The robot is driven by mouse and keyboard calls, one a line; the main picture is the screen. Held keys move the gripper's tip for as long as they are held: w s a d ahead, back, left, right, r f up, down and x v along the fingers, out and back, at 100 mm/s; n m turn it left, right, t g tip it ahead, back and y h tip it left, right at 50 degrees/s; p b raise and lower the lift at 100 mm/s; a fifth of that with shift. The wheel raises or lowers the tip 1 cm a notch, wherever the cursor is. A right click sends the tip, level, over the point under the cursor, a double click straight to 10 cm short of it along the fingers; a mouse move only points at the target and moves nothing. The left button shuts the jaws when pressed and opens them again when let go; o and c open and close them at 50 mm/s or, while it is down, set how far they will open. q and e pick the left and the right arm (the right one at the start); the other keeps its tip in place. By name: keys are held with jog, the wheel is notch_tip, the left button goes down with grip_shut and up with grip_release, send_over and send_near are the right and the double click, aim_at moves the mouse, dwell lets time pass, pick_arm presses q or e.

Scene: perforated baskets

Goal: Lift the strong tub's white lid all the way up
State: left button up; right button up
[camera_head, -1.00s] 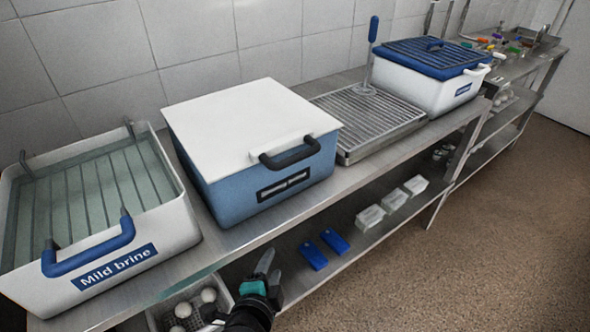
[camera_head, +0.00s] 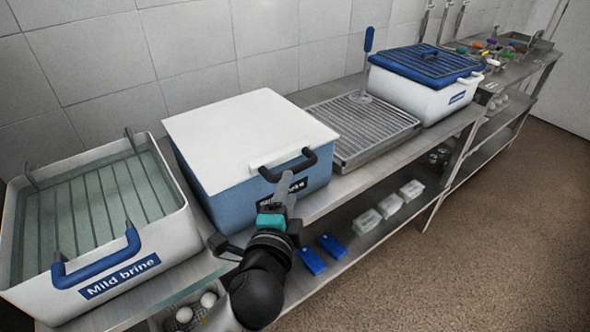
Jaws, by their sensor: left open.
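The blue tub (camera_head: 222,194) with the white lid (camera_head: 245,128) stands on the steel bench, left of the middle. I take it for the strong tub; its dark label is mostly hidden behind my gripper. The lid lies flat on the tub, closed. A black handle (camera_head: 296,160) sticks out at the lid's front right edge. My left gripper (camera_head: 286,184) is open, in front of the tub's front wall, its fingers pointing up just below the handle. I cannot tell whether a finger touches the handle. My right gripper is not in view.
The white "Mild brine" tub (camera_head: 165,252) with a blue handle stands open at the left. A draining rack (camera_head: 362,128) and a white tub with a blue lid (camera_head: 428,62) are to the right. The lower shelf holds blue blocks (camera_head: 311,261) and clear boxes. A tiled wall stands behind.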

aim_at(294, 173)
pick_arm(q)
jog(key=b+x, duration=0.1)
jog(key=x, duration=0.7)
jog(key=shift+f, duration=0.1)
grip_shut()
dwell(1.3)
